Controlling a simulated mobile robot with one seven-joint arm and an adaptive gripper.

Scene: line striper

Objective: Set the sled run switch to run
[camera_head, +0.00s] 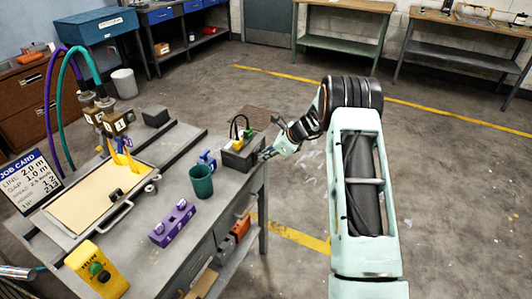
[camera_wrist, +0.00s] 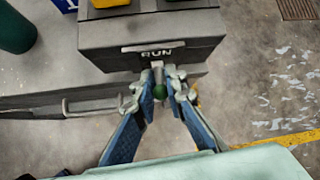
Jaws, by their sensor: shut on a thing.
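The sled run switch is a short metal lever with a green ball end (camera_wrist: 159,92). It sticks out of the front face of a grey box (camera_wrist: 120,40), just below the word RUN. In the head view the box (camera_head: 238,158) stands at the right edge of the workbench, and the lever is too small to make out there. My gripper (camera_wrist: 157,80) is shut on the lever, one blue-padded finger on each side, with the green ball between them. In the head view my gripper (camera_head: 267,153) is against the box's right side. I cannot tell which setting the lever is in.
A green cup (camera_head: 201,181) and a purple block (camera_head: 173,224) stand on the workbench left of the box. A yellow RUN box with a green button (camera_head: 98,270) is at the near left. The floor right of the workbench is clear around my arm.

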